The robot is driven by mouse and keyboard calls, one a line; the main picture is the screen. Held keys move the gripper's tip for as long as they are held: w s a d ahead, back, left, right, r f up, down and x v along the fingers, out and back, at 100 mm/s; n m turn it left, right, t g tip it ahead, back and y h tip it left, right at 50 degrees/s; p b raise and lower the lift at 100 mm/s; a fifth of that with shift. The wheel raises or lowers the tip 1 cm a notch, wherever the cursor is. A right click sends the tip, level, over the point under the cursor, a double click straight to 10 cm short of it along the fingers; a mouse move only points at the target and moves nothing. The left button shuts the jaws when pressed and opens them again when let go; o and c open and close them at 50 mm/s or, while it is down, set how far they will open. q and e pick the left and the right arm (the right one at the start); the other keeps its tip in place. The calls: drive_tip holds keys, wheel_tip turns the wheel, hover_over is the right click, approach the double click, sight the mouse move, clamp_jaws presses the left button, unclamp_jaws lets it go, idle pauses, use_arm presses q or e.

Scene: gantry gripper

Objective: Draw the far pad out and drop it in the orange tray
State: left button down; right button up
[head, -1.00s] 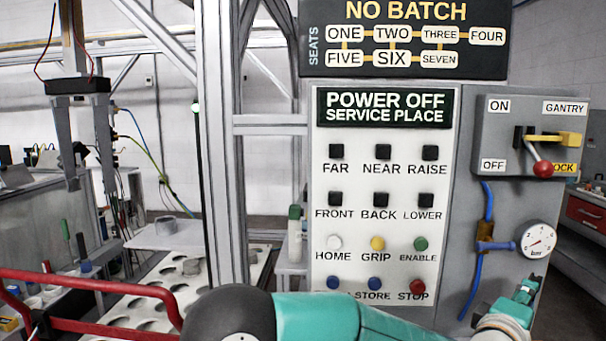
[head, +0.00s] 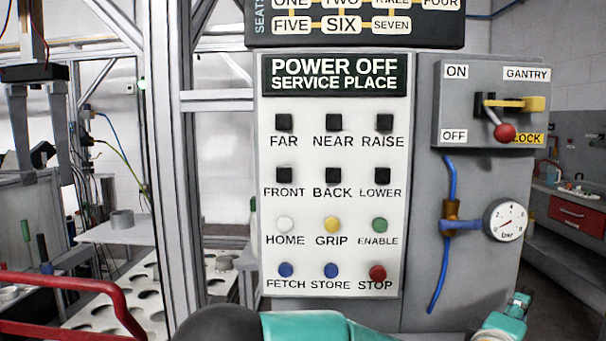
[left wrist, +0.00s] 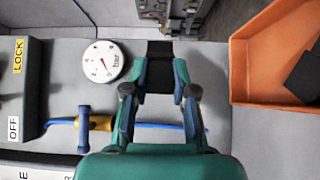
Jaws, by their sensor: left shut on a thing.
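My left gripper (left wrist: 160,76) is shut on a black pad (left wrist: 159,82) held between its fingertips in the left wrist view. In the head view the same gripper (head: 518,305) is low at the right, and the pad is not clear there. The orange tray (left wrist: 240,85) is at the right of the left wrist view, beside the gripper and apart from it. Another dark flat piece (left wrist: 303,76) lies in the tray. The gantry gripper (head: 38,135) hangs at the far left of the head view with its two grey fingers apart. My right gripper is out of view.
The button panel (head: 335,205) stands upright in front, with the lever box (head: 490,105) and pressure gauge (head: 503,220) to its right. The gauge (left wrist: 101,61) is close left of my gripper in the left wrist view. A red rail (head: 75,283) is at lower left.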

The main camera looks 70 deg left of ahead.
use_arm(q)
drive_tip(key=shift+s+a+f+b, duration=0.15)
drive_tip(key=shift+f+b, duration=0.2)
drive_tip(key=shift+f, duration=0.35)
drive_tip(key=shift+f+b, duration=2.05)
drive_tip(key=shift+f, duration=0.75)
drive_tip(key=c, duration=0.9)
unclamp_jaws()
drive_tip(key=shift+o, duration=0.2)
drive_tip(key=shift+s, duration=0.1)
drive_tip(key=v, duration=1.1)
drive_tip(key=shift+s+d+f, duration=0.1)
drive_tip(key=shift+s+d, duration=0.1)
drive_tip(key=shift+s, duration=0.15)
